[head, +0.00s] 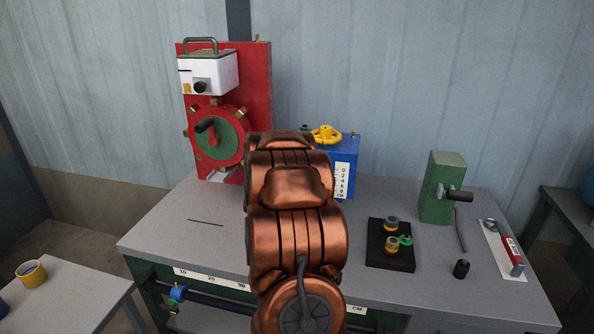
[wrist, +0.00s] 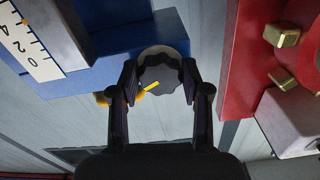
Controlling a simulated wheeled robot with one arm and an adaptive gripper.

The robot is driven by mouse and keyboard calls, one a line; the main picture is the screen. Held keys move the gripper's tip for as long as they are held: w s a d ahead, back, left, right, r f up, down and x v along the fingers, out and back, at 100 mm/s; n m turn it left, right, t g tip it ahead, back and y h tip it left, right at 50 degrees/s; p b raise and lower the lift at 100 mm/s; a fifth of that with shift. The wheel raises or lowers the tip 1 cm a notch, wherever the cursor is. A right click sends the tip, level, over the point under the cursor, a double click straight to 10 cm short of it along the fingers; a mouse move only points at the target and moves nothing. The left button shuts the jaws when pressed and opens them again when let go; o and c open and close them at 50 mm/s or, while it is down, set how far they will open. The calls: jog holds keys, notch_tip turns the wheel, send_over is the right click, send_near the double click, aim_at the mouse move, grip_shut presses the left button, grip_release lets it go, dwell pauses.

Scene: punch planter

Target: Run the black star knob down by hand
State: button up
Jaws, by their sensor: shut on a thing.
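The black star knob (wrist: 159,73) shows in the wrist view as a dark, lobed disc with a yellow mark on its face. It sits at the edge of the blue block (wrist: 130,45). My gripper (wrist: 162,82) has one finger on each side of the knob and is shut on it. In the head view my copper-coloured arm hides the knob and the gripper. The blue block (head: 341,165) shows there behind my arm, with a yellow handwheel (head: 325,134) on top and a white number scale (head: 342,178) on its front.
A red panel (head: 258,80) with a red and green wheel (head: 217,136) stands left of the block. The bench's front left is clear.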

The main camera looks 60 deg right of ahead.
jog(key=shift+m+b, duration=0.9)
jog(key=o, duration=1.1)
jog(key=shift+o, duration=0.2)
jog(key=shift+a, duration=0.15)
jog(key=v, duration=0.7)
jog(key=shift+s+a+r, duration=0.1)
